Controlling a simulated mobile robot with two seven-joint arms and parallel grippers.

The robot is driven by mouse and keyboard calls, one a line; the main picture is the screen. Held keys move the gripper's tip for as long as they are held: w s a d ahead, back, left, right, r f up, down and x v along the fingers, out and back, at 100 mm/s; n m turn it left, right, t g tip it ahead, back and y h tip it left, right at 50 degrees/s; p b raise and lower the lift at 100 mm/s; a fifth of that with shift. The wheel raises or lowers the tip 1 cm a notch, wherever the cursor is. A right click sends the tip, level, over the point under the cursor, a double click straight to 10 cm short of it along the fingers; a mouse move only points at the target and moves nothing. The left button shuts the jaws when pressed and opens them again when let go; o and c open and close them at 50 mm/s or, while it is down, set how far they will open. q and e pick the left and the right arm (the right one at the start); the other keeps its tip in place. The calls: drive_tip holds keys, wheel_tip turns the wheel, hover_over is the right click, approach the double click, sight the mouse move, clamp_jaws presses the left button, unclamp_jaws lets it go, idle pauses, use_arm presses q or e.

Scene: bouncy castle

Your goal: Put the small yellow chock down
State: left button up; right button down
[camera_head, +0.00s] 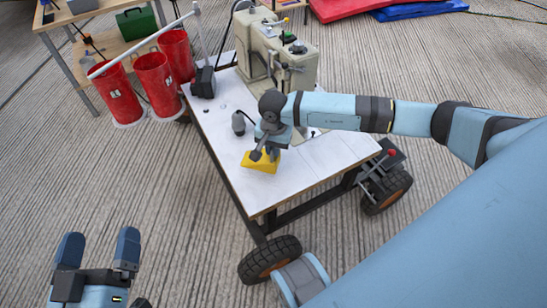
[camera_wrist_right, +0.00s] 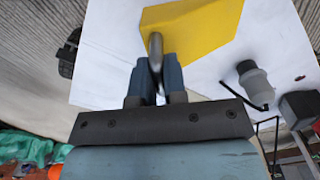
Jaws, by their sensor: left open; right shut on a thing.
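The small yellow chock (camera_head: 258,166) is at the near left part of the white-topped cart (camera_head: 292,186). My right gripper (camera_head: 267,155) is above it, shut on its thin grey handle. In the right wrist view the yellow chock (camera_wrist_right: 200,28) lies beyond the fingertips of my right gripper (camera_wrist_right: 157,68), with the grey handle between them. I cannot tell whether the chock's underside touches the cart top. My left gripper (camera_head: 98,248) is open and empty over the floor at the lower left, away from the cart.
A beige sewing machine (camera_head: 265,50) stands at the cart's back. A small dark grey bottle-like object (camera_head: 238,123) stands behind the chock. Red buckets (camera_head: 155,82) stand left of the cart. The cart top right of the chock looks clear.

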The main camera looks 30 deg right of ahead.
use_arm(q)
drive_tip(key=shift+f+g+b, duration=0.3)
drive_tip(key=shift+f+b, duration=0.3)
drive_tip(key=shift+f, duration=0.35)
use_arm(e)
drive_tip(key=shift+f, duration=2)
drive_tip(key=shift+f, duration=0.2)
drive_tip(key=c, duration=1.2)
unclamp_jaws()
use_arm(q)
drive_tip(key=shift+d+f, duration=0.1)
drive_tip(key=shift+f, duration=0.05)
use_arm(e)
drive_tip(key=shift+o, duration=0.2)
drive_tip(key=shift+r, duration=0.1)
drive_tip(key=shift+r, duration=0.3)
wheel_tip(320, 180, up, 11)
drive_tip(key=p, duration=0.4)
drive_tip(key=shift+f, duration=0.15)
use_arm(q)
drive_tip(key=shift+s+a+r+t, duration=0.15)
drive_tip(key=shift+r+t, duration=0.35)
drive_tip(key=shift+r, duration=0.9)
drive_tip(key=shift+a+r+t, duration=0.2)
drive_tip(key=shift+r+t, duration=0.3)
drive_tip(key=shift+r, duration=0.9)
use_arm(e)
drive_tip(key=shift+r, duration=0.45)
